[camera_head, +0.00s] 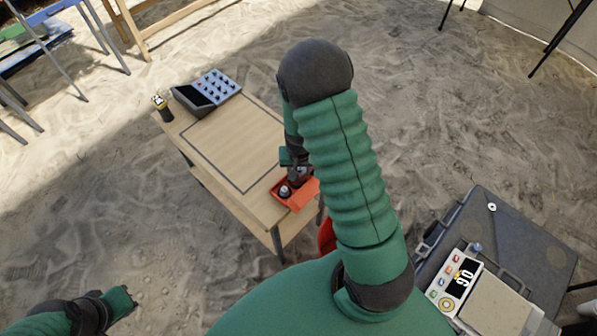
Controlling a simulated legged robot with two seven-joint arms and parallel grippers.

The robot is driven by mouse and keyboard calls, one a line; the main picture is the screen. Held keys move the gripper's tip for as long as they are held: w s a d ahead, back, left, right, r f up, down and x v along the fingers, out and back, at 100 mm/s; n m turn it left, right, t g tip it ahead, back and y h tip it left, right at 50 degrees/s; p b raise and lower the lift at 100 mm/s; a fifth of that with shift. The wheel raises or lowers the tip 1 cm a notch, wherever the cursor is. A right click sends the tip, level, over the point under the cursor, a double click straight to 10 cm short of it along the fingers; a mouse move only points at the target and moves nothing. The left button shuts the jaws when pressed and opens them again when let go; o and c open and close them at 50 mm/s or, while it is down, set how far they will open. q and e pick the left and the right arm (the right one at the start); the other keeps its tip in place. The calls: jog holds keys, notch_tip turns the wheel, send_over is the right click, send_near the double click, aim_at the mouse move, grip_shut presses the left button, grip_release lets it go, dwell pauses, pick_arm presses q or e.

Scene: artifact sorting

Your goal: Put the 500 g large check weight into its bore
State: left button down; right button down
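An orange-red tray or block (303,197) sits at the near right corner of the wooden table. A small dark weight-like piece with a pale top (284,191) shows at its left part. I cannot read its mass or tell whether it sits in a bore. My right gripper (297,176) points down just over the tray, close to this piece. Its fingertips are small and partly dark, so its grip is unclear. My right forearm hides part of the tray's surroundings. My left gripper (122,303) is at the lower left, away from the table, with its finger opening unclear.
The table (225,150) has a dark outlined rectangle with clear room inside. A grey box with a panel of dark marks (215,87) and a dark yellow-topped object (162,107) stand at its far end. A dark case (510,240) with a digital scale (460,283) is at right.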

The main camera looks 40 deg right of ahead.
jog(key=shift+w+f, duration=0.1)
jog(key=shift+f, duration=0.15)
jog(key=shift+a+r, duration=0.15)
jog(key=shift+a, duration=0.5)
jog(key=shift+f, duration=0.25)
jog(key=c, duration=1.1)
grip_release()
jog(key=shift+d, duration=0.1)
jog(key=shift+o, duration=1.1)
jog(key=shift+d, duration=0.15)
jog(key=shift+d+f, duration=0.15)
jog(key=shift+r, duration=0.3)
pick_arm(q)
jog(key=r+p, duration=0.3)
jog(key=shift+a, duration=0.4)
pick_arm(e)
jog(key=r, duration=0.4)
jog(key=s+a+r, duration=0.1)
jog(key=r, duration=0.7)
jog(key=shift+s+a+r, duration=0.1)
jog(key=shift+s+a, duration=0.15)
pick_arm(q)
jog(key=shift+r, duration=0.1)
